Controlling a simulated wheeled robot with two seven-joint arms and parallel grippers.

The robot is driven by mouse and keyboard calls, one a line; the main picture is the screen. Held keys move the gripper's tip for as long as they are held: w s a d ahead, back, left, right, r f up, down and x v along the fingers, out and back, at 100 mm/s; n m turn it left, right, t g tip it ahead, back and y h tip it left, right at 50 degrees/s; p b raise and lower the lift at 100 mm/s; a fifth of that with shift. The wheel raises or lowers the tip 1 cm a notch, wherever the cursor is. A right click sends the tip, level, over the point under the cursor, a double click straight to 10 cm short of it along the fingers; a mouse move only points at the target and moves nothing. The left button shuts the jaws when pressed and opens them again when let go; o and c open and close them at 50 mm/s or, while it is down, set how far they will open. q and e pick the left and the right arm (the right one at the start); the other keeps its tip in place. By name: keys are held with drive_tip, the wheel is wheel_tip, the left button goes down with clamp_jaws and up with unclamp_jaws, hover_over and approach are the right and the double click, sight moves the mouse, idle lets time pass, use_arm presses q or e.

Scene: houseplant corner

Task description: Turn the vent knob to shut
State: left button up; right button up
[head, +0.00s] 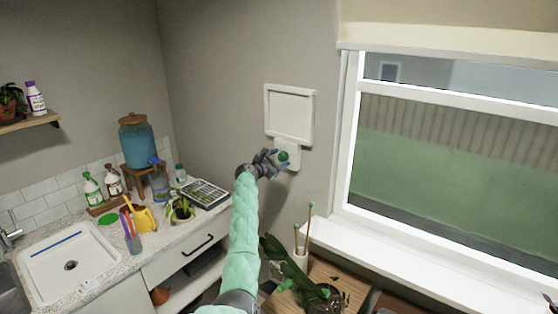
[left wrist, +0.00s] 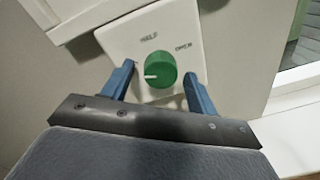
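The green vent knob (left wrist: 161,70) sits on a white plate (left wrist: 136,36) marked HALF at the top and OPEN at the right. Its white pointer line points left, away from both readable words; no SHUT mark is visible. My left gripper (left wrist: 159,74) is open, its blue fingers on either side of the knob with a gap to each. In the head view the left gripper (head: 272,160) is up at the wall plate (head: 291,144), by the green knob (head: 283,156), below the white vent frame (head: 289,115). My right gripper is not in view.
A window with a white sill (head: 420,262) is to the right. Below the plate, a wooden table (head: 350,284) holds a leafy plant and a white holder with sticks (head: 301,238). At left are a counter (head: 165,235), sink (head: 70,262) and blue water dispenser (head: 138,143).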

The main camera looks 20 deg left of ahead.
sight(281, 159)
use_arm(q)
drive_tip(key=shift+s, duration=0.1)
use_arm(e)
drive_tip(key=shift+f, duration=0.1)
use_arm(q)
drive_tip(key=shift+s+a, duration=0.1)
drive_tip(key=shift+s, duration=0.1)
drive_tip(key=b+v, duration=0.2)
drive_tip(key=v, duration=0.1)
drive_tip(key=shift+a+f, duration=0.1)
drive_tip(key=shift+f, duration=0.15)
drive_tip(key=shift+r+b+v, duration=0.15)
drive_tip(key=shift+b+v, duration=0.25)
drive_tip(key=shift+v, duration=0.6)
drive_tip(key=shift+r+b+v, duration=0.15)
drive_tip(key=shift+b+v, duration=0.25)
drive_tip(key=shift+v, duration=0.65)
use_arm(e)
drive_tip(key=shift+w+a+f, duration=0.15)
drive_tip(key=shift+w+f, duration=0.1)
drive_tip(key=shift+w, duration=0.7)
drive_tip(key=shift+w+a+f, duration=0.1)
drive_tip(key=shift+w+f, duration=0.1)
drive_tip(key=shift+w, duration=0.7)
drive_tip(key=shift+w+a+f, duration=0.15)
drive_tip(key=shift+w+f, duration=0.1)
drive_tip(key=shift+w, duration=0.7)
use_arm(q)
drive_tip(key=shift+f, duration=0.1)
